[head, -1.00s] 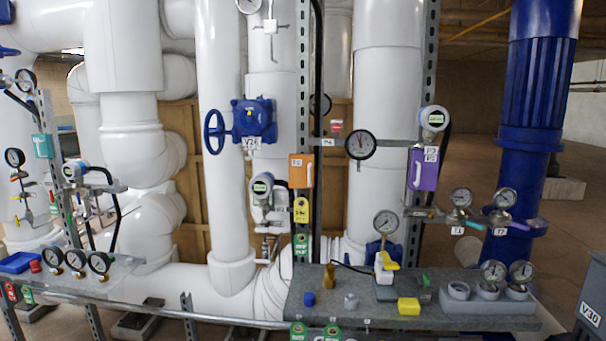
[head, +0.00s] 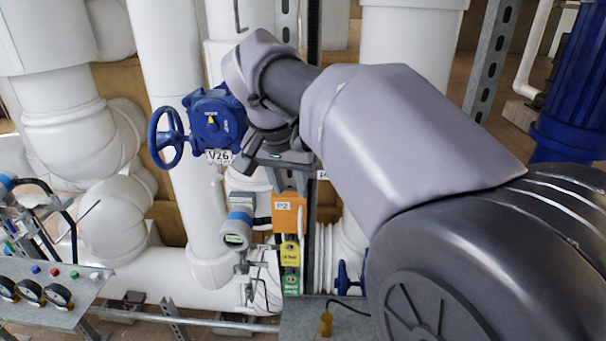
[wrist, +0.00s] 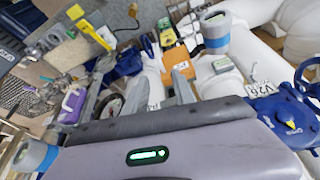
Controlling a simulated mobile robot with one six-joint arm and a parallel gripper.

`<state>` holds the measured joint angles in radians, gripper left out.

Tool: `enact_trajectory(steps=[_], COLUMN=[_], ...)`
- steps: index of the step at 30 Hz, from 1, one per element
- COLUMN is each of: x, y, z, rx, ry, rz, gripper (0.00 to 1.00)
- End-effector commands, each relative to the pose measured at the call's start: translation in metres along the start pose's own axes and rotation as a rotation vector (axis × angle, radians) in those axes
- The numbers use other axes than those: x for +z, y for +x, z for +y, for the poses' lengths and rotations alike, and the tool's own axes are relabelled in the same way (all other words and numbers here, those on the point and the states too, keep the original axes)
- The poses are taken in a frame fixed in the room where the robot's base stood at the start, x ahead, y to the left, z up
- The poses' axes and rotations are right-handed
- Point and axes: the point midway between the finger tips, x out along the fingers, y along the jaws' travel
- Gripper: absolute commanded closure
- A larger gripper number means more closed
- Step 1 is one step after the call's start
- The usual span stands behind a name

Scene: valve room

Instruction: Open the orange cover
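The orange cover (head: 288,215), labelled P2, hangs upright on the metal post in the middle of the head view. It looks closed. In the wrist view the orange cover (wrist: 180,60) is just beyond the fingers. My gripper (head: 290,180) points down at the cover's upper edge, close above or in front of it. In the wrist view my gripper (wrist: 158,82) shows two grey fingers apart with nothing between them. One fingertip overlaps the cover's picture; I cannot tell whether it touches. The cover's top is partly hidden by the fingers.
A blue valve actuator (head: 212,125) with a handwheel, labelled V26, is close left of my gripper. A blue-and-white transmitter (head: 238,230) is left of the cover. Yellow and green tags (head: 290,265) hang below it. A purple box (wrist: 72,105) shows at left in the wrist view.

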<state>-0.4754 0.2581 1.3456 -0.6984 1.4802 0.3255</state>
Motion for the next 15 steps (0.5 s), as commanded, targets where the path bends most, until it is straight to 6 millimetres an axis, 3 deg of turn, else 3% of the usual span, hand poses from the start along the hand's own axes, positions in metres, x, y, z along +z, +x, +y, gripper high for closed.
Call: enact_trajectory(steps=[9,15], x=[0.004,0.003], y=[0.101,0.146], z=[0.002,0.001], rx=[0.002,0.000], ry=[0.000,0.001], rz=[-0.004,-0.002], gripper=[0.68,0.68])
